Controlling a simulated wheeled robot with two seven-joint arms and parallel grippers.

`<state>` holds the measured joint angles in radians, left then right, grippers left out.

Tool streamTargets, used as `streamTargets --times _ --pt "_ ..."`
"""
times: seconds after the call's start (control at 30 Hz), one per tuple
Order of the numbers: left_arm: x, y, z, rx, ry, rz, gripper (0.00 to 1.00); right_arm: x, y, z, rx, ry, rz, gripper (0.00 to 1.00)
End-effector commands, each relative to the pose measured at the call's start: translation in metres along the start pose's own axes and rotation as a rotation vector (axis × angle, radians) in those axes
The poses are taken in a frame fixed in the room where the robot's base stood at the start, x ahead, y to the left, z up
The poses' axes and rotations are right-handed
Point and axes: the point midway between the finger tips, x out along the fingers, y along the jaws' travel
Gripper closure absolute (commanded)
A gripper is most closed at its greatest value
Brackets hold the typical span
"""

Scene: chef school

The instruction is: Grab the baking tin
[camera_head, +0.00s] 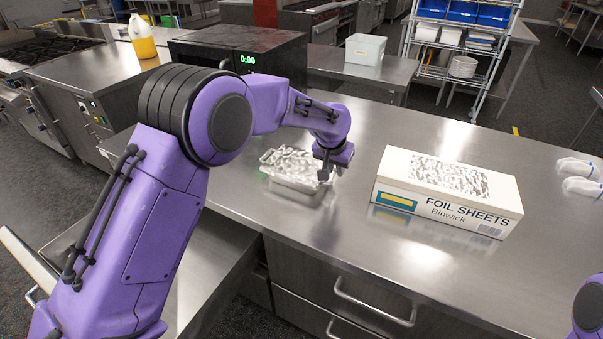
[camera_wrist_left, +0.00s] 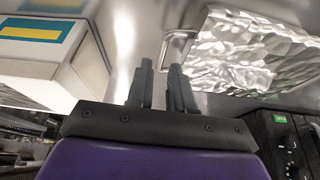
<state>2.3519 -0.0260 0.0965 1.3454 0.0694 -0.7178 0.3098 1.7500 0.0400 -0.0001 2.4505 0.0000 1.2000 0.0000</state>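The baking tin (camera_head: 297,187) is a shiny metal tin with a crinkled foil-like top, on the steel counter left of the foil box. In the left wrist view the tin (camera_wrist_left: 250,52) is at the upper right, with a loop handle (camera_wrist_left: 173,47) at its near end. My left gripper (camera_head: 325,172) points down at the tin's right end. My right gripper is out of view.
A white foil sheets box (camera_head: 448,192) stands right of the tin, close to my left gripper. White bottle-like items (camera_head: 580,177) lie at the far right. A black oven with a green display (camera_head: 240,52) is behind. The counter's front middle is clear.

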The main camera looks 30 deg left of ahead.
Motion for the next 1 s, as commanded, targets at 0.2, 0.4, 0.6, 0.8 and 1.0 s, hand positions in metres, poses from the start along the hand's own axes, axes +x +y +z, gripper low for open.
streamTargets --times 0.2,0.4,0.6,0.8,1.0 --pt "0.026 0.0 0.002 -0.003 -0.003 -0.001 0.79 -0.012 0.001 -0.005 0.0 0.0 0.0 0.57" --pt "0.06 0.003 0.004 0.0 0.0 0.0 0.79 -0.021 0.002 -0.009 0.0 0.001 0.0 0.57" --pt "0.065 0.004 0.003 0.002 0.002 0.0 0.79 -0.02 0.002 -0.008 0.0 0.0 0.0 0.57" --pt "0.065 0.004 0.003 0.002 0.001 0.0 1.0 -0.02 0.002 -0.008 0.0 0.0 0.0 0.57" --pt "0.064 0.004 0.003 0.002 0.003 0.0 1.0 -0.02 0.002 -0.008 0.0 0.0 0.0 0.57"
